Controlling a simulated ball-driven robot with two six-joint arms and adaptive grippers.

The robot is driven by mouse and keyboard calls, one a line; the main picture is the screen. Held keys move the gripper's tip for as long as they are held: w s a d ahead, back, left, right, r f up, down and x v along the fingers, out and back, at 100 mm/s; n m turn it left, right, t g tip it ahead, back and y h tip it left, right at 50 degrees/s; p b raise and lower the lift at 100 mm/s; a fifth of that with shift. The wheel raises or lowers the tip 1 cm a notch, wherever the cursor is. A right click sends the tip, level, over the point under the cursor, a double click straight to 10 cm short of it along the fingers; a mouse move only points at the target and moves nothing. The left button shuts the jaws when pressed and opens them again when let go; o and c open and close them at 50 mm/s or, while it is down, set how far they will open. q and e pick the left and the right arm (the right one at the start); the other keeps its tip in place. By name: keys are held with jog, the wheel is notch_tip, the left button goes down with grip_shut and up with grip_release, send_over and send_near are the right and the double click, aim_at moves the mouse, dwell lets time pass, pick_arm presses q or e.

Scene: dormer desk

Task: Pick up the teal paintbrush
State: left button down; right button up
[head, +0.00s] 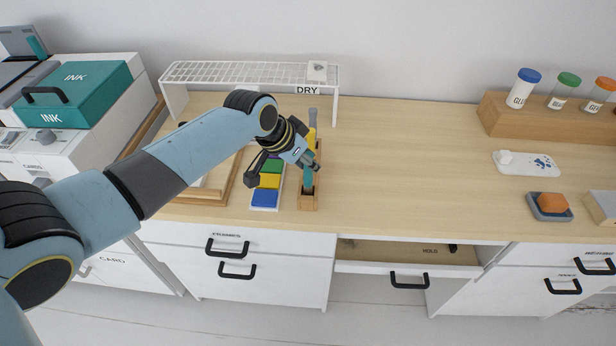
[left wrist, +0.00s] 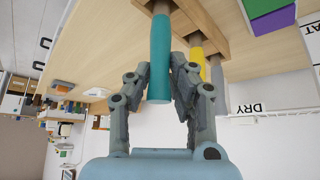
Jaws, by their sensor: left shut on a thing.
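The teal paintbrush (left wrist: 160,58) stands in a slot of a wooden brush holder (head: 308,202); its teal handle also shows in the head view (head: 308,180). My left gripper (head: 314,163) is shut on this handle, with one finger on each side in the left wrist view (left wrist: 160,88). A yellow brush (left wrist: 196,68) and a grey brush (left wrist: 218,88) stand in the same holder behind it, close to one finger. I cannot tell whether that finger touches the yellow brush. The lower end of the teal brush is hidden in the holder. My right gripper is not in view.
Colored ink blocks (head: 268,181) and a wooden frame (head: 217,180) lie left of the holder. A white wire rack marked DRY (head: 250,73) stands behind. A drawer (head: 400,256) is open below. The desk middle, right of the holder, is clear.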

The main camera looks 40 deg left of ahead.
pick_arm(q)
jog(key=shift+r, duration=0.5)
jog(key=r, duration=0.3)
jog(key=shift+s+d+r, duration=0.3)
jog(key=shift+d, duration=0.05)
jog(key=s+d+r, duration=0.6)
jog(key=s+d, duration=0.1)
jog(key=shift+s+d+r, duration=0.2)
jog(key=shift+d+r, duration=0.05)
jog(key=shift+d, duration=0.15)
